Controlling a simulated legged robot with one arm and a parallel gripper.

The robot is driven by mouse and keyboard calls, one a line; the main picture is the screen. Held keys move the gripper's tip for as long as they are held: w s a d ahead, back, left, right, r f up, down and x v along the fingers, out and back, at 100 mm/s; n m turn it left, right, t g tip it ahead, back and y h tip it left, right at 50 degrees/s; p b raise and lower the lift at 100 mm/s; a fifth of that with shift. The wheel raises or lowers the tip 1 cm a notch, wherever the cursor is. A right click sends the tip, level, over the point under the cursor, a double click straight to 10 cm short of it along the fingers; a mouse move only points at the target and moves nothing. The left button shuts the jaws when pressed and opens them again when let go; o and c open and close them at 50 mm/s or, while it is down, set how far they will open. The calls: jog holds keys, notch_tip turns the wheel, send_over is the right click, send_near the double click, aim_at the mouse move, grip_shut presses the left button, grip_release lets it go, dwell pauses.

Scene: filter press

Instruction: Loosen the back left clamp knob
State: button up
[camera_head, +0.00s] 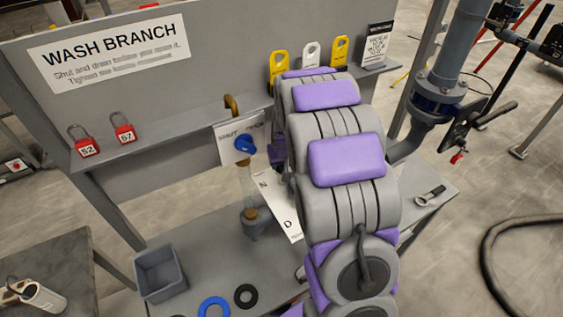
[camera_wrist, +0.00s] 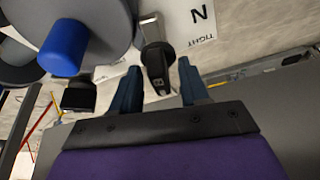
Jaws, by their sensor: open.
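A black clamp knob (camera_wrist: 156,66) on a metal stem shows in the wrist view. It lies between the two blue fingers of my gripper (camera_wrist: 159,70). The fingers are open, with a visible gap on each side of the knob. I cannot tell how far the fingertips reach around it in depth. A white card (camera_wrist: 196,22) marked "N" and "TIGHT" lies beside the knob. In the head view, my arm hides the gripper and the knob, and part of the white card (camera_head: 279,205) shows left of the arm.
In the wrist view, a grey round body (camera_wrist: 100,22) with a blue cylinder (camera_wrist: 64,48) is close on the left. In the head view, a blue valve handle (camera_head: 245,143), a grey bin (camera_head: 161,273), blue ring (camera_head: 214,307), black ring (camera_head: 246,296) and wrench (camera_head: 430,196) surround my arm.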

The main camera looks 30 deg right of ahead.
jog(key=v, duration=1.7)
jog(key=shift+p, duration=0.4)
jog(key=shift+s+a+r, duration=0.1)
